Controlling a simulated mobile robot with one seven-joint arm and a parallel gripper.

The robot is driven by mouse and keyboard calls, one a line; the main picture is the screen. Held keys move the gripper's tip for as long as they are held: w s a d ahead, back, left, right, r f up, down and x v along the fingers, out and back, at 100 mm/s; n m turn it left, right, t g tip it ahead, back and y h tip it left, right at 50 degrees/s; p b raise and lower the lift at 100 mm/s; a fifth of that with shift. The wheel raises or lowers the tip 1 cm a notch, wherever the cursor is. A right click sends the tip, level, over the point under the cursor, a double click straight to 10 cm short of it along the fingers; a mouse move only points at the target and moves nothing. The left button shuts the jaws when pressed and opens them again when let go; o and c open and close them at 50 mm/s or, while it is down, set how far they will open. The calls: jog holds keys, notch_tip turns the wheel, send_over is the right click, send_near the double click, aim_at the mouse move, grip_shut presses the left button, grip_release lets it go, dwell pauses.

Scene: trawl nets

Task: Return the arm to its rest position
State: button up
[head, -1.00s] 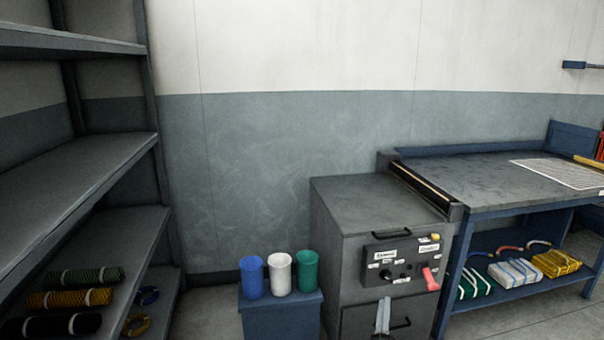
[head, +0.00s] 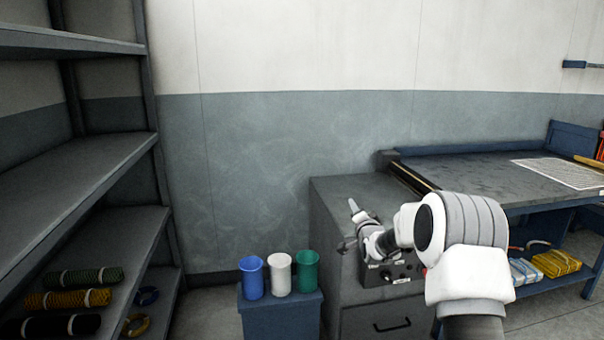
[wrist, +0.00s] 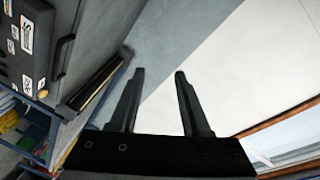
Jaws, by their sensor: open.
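My arm reaches up from the lower right of the head view, its white and grey links in front of the grey cabinet. My gripper (head: 346,226) is at the arm's far end, pointing left, before the cabinet's front and side. Its two fingers are spread apart. In the wrist view my gripper (wrist: 158,74) shows two dark fingers with a gap and nothing between them. The fingers look apart from every surface.
The grey cabinet (head: 335,235) has a labelled panel partly hidden by my arm. Blue, white and green cups (head: 252,277) stand on a blue stand (head: 262,318). A shelf (head: 75,190) is left, a workbench (head: 470,170) right. The wall between is clear.

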jog(key=s+a+r+n+g, duration=0.1)
jog(key=s+r+n+g, duration=0.35)
jog(key=s, duration=0.75)
jog(key=s+a+r+n+g, duration=0.1)
jog(key=s+r+n+g, duration=0.1)
jog(key=s+r, duration=0.8)
jog(key=s+f+n+g, duration=0.2)
jog(key=s+f, duration=0.2)
jog(key=s, duration=1.2)
jog(key=s+f+n+g, duration=0.3)
jog(key=s, duration=1.4)
notch_tip(320, 180, up, 14)
jog(key=p, duration=1.4)
jog(key=shift+h+p, duration=0.3)
jog(key=shift+a+r+m, duration=0.1)
jog(key=shift+m, duration=0.15)
